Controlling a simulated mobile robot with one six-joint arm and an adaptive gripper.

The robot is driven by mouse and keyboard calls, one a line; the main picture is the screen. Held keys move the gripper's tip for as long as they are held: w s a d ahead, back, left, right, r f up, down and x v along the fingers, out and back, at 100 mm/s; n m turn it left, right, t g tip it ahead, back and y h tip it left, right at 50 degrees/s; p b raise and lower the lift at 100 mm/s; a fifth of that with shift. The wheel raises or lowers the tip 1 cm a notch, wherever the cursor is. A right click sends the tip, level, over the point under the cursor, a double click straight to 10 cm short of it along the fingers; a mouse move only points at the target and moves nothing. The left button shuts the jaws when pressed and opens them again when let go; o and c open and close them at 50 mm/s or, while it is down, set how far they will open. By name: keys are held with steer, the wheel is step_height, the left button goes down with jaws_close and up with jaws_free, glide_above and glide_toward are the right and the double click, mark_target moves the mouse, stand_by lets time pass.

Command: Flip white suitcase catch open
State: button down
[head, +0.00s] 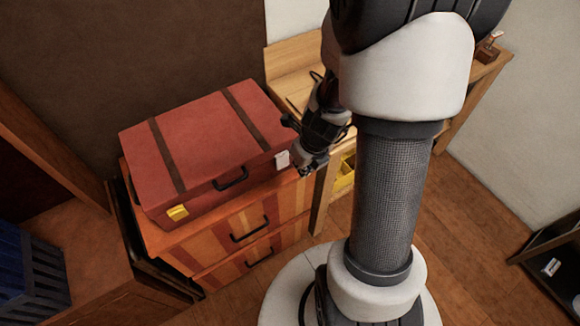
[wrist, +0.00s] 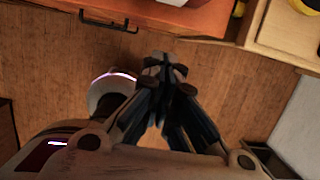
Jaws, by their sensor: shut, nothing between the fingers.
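A red suitcase (head: 200,140) with two dark straps and a black handle (head: 231,179) lies flat on a striped chest of drawers. Its white catch (head: 282,159) is on the front face at the right end. A yellow catch (head: 177,212) is on the same face at the left end. My gripper (head: 303,168) is just right of the white catch, close to it; I cannot tell whether they touch. In the wrist view the fingers (wrist: 166,70) are together and empty. A small pale patch shows beyond their tips, too unclear to name.
The chest of drawers (head: 215,245) has dark handles on its front. A wooden desk (head: 290,52) stands close on the right, with a yellow object (head: 345,173) below its top. A blue crate (head: 30,265) is at the lower left. Wooden floor lies open in front.

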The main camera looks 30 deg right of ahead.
mark_target(283, 161)
steer(key=w+f+b, duration=0.6)
steer(key=f, duration=0.3)
steer(key=shift+w+a+f, duration=0.15)
steer(key=shift+w+f, duration=0.1)
steer(key=shift+f, duration=0.05)
steer(key=shift+w+f+p, duration=0.35)
steer(key=shift+w+p, duration=0.05)
steer(key=shift+r, duration=0.1)
